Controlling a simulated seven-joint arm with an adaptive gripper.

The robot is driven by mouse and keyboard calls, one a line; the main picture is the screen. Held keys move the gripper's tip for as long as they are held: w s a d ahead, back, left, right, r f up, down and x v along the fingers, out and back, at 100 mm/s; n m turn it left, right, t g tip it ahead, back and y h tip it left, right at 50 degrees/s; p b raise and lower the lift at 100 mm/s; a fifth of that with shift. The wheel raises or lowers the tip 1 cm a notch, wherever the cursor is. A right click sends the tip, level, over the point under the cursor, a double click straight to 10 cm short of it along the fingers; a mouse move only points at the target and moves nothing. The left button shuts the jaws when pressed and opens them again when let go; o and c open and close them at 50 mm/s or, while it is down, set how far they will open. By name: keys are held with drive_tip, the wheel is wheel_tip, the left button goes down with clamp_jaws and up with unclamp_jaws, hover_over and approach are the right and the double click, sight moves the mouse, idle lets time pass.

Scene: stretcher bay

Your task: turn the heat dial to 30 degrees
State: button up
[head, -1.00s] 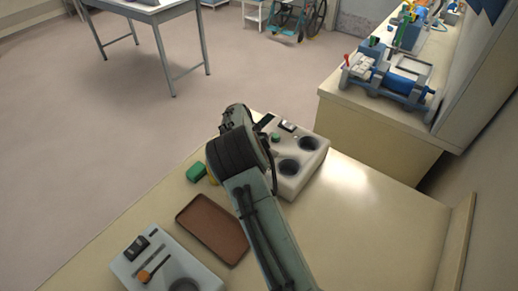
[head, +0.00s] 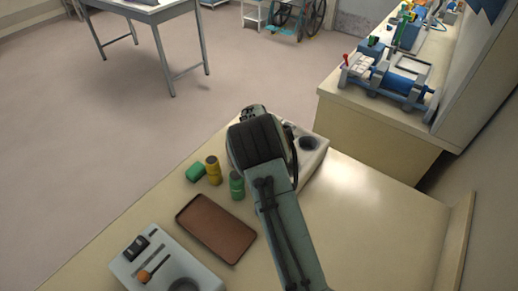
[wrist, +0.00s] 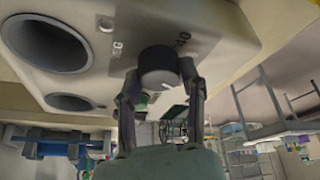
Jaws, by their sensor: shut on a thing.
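The dial's pointer and exact setting cannot be made out. In the head view the same white unit (head: 317,160) is partly hidden behind my arm, which covers the dial and the gripper's fingers.
A brown tray (head: 216,228), a yellow bottle (head: 213,170), a green bottle (head: 237,186) and a green item lying down (head: 195,172) are left of my arm. Another pale unit (head: 205,275) with a switch and an orange-tipped lever stands at lower left. The counter's right side is clear.

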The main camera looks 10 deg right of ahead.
drive_tip(key=shift+f, duration=0.1)
drive_tip(key=o, duration=1.2)
drive_tip(key=shift+c, duration=0.2)
drive_tip(key=v, duration=1.2)
